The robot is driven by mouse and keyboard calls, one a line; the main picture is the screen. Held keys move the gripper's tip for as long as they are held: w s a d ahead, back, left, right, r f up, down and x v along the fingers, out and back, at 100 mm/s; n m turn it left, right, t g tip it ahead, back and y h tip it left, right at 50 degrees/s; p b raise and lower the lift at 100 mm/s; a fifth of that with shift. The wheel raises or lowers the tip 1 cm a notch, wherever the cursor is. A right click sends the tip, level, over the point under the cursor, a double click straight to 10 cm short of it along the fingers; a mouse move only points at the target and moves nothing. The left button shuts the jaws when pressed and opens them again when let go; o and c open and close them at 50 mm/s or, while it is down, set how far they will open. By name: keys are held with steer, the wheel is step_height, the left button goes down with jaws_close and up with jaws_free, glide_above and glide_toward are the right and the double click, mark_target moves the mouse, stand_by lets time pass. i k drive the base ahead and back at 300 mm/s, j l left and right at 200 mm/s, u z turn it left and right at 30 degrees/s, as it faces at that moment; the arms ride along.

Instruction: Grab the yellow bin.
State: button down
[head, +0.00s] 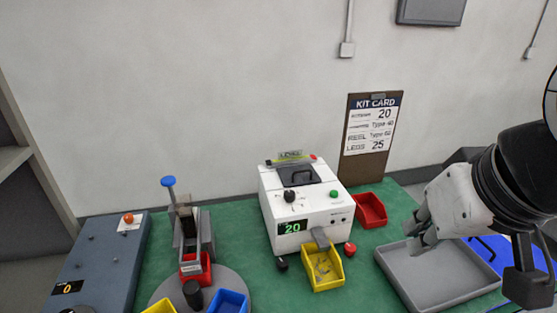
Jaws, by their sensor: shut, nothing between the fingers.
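A yellow bin (323,283) stands on the green mat at the front of the white machine (291,215), under its grey chute. Small pieces that I cannot make out lie in it. A second yellow bin (158,308) is partly cut off by the bottom edge, on the round grey turntable. My gripper (415,246) is shut and empty. It appears over the back left part of the grey tray, to the right of the first yellow bin and apart from it.
The grey tray (440,303) lies at the right. A red bin (370,210) stands right of the machine. Another red bin (196,270) and a blue bin (228,302) are by the turntable (250,297). A kit card board (368,138) leans on the wall.

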mark_target(325, 270)
steer(key=l+u, duration=0.4)
steer(key=l, duration=0.15)
steer(key=k+l+u, duration=0.1)
steer(key=l+u, duration=0.25)
steer(key=l, duration=0.2)
